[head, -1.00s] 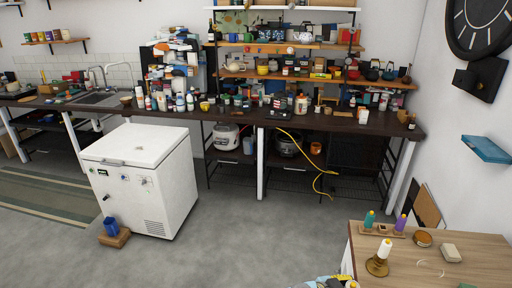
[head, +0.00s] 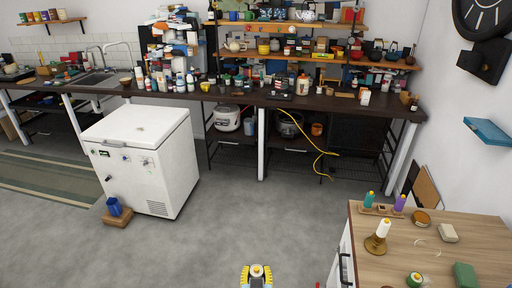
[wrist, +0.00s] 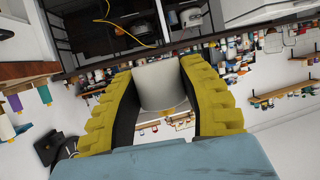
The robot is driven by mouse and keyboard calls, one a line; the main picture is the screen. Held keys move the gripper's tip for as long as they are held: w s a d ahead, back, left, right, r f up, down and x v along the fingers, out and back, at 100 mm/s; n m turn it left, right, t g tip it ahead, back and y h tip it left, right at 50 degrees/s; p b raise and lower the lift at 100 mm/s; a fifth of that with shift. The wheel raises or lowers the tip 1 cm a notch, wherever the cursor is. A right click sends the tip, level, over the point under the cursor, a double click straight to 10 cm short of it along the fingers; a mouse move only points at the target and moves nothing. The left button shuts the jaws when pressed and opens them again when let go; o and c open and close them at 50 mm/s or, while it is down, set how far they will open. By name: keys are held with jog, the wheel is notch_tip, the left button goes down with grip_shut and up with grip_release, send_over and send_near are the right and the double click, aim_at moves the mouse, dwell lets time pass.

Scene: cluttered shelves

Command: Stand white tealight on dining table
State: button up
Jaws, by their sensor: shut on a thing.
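My gripper (head: 257,272) shows at the bottom middle of the head view, left of the wooden table and apart from it. In the wrist view, its yellow ridged fingers (wrist: 161,85) are shut on a white tealight (wrist: 160,84), a short pale cylinder with a yellowish tip at one end. The tealight is in the air, with nothing touching it but the fingers. The wooden table (head: 455,240), which I take for the dining table, is at the lower right of the head view.
The table carries a spool on a stand (head: 379,236), a small rack with coloured spools (head: 383,210), a round tin (head: 421,217), a beige block (head: 448,233) and a green box (head: 465,274). Bare wood shows between them. A white chest freezer (head: 140,160) stands at left. The grey floor between is open.

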jog(key=shift+s+r+p, duration=0.3)
jog(key=shift+r+p, duration=0.5)
jog(key=shift+p, duration=0.1)
jog(key=s+r+p, duration=0.5)
jog(key=r+p, duration=0.8)
jog(key=p, duration=0.2)
jog(key=s+r+p, duration=0.5)
jog(key=r+p, duration=0.8)
jog(key=p, duration=0.2)
jog(key=w+d+f+m+g+h+b, duration=0.1)
jog(key=w+d+f+m+h+b, duration=0.15)
jog(key=d+b, duration=0.4)
jog(key=w+d+f+m+g+h+b, duration=0.2)
jog(key=w+d+m+h+b, duration=0.15)
jog(key=d, duration=0.55)
jog(key=w+d+f+m+g+h+b, duration=0.1)
jog(key=w+d+f+m+h+b, duration=0.2)
jog(key=d, duration=0.5)
jog(key=s+d+f+m+g+h+b, duration=0.4)
jog(key=d+f+m+g+b, duration=0.3)
jog(key=b, duration=1.2)
notch_tip(320, 180, down, 4)
jog(key=s+m+g, duration=0.1)
jog(key=m+g, duration=0.2)
jog(key=g, duration=0.1)
jog(key=shift+d+f+m+g, duration=0.15)
jog(key=shift+d+m+g, duration=0.15)
jog(key=shift+m+g, duration=0.1)
